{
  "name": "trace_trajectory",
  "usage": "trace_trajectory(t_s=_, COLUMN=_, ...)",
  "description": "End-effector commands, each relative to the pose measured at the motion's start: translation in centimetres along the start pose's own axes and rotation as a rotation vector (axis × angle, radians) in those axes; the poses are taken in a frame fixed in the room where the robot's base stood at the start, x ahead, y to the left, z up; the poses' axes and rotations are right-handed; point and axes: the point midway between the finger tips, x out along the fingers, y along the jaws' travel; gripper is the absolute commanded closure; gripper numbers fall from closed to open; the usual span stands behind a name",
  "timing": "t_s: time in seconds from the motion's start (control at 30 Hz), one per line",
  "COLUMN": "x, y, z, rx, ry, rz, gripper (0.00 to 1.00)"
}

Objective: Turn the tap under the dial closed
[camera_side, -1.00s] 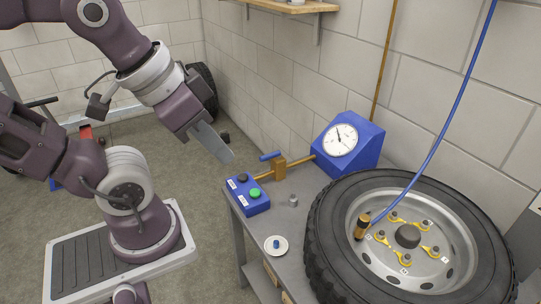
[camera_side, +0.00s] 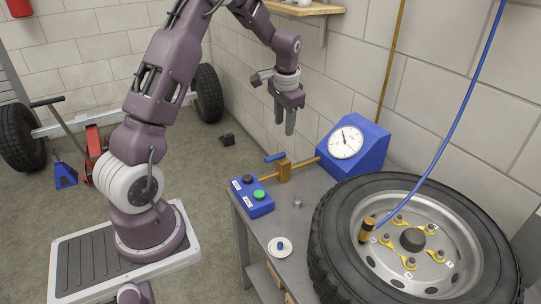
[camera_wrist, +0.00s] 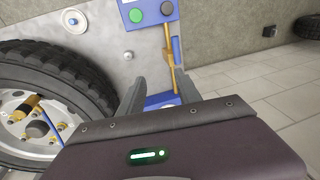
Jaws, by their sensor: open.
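The tap is a brass valve body (camera_side: 284,172) on a thin brass pipe, with a blue handle (camera_side: 274,157) on top. The handle lies roughly along the pipe. In the wrist view the blue handle (camera_wrist: 178,50) shows just beyond my fingertips. The white dial (camera_side: 346,142) sits on a blue housing to the right of the tap. My gripper (camera_side: 284,130) is open and empty, pointing down above the tap, clear of it. In the wrist view its two fingers (camera_wrist: 161,80) stand apart, with part of the blue housing (camera_wrist: 162,101) between them.
A blue button box (camera_side: 251,197) stands at the bench's left edge. A small metal piece (camera_side: 297,201) and a white dish (camera_side: 280,247) lie on the bench. A large wheel (camera_side: 335,220) fills the right side. The block wall is close behind.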

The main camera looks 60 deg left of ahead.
Motion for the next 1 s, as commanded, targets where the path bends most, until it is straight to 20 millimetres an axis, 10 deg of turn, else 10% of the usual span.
trace_trajectory(t_s=0.13, x=8.5, y=-3.8, z=0.6, rx=0.026, ry=-0.081, rz=-0.01, gripper=0.59)
trace_trajectory(t_s=0.5, x=15.8, y=-4.8, z=1.6, rx=0.039, ry=-0.104, rz=-0.011, gripper=0.59)
trace_trajectory(t_s=0.93, x=18.0, y=-4.8, z=1.8, rx=0.038, ry=-0.1, rz=-0.013, gripper=0.59)
trace_trajectory(t_s=1.0, x=18.0, y=-4.8, z=1.8, rx=0.038, ry=-0.1, rz=-0.012, gripper=0.71)
